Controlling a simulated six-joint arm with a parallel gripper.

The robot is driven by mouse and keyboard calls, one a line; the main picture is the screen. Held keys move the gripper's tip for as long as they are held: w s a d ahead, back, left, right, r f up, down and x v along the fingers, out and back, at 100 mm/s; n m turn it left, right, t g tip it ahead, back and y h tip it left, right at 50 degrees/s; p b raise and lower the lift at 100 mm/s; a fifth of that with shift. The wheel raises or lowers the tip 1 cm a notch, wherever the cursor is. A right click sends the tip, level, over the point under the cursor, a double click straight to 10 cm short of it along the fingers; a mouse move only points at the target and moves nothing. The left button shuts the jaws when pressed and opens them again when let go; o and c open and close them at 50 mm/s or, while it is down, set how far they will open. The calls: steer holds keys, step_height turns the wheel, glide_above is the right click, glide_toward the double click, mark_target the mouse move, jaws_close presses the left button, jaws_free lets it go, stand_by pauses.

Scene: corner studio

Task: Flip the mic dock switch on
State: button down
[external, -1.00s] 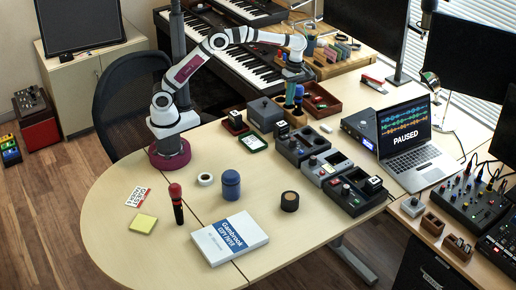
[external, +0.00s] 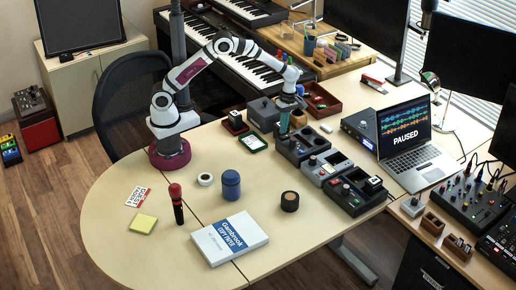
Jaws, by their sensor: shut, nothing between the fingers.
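A row of dock units with knobs and small switches stands on the table, right of centre. It has a dark unit at the back (external: 294,152), a grey-topped one in the middle (external: 324,168) and a dark one in front (external: 352,197). I cannot tell which is the mic dock, and its switch is too small to read. My gripper (external: 284,131) is shut and empty, pointing down at the back-left part of the back unit. Its fingertips are at or just above that unit; contact cannot be told. The gripper hides part of the unit's top.
A grey box (external: 263,112) and a green-framed card (external: 252,142) lie left of the docks. A red tray (external: 322,102) is behind them. An open laptop (external: 408,145) stands to the right. The table front holds a book (external: 230,238) and a blue jar (external: 231,185).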

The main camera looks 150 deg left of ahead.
steer(key=shift+d+f, duration=0.15)
steer(key=shift+f, duration=0.7)
steer(key=shift+d+f, duration=0.1)
steer(key=shift+f, duration=0.1)
steer(key=shift+a+r, duration=0.2)
steer(key=shift+a, duration=0.65)
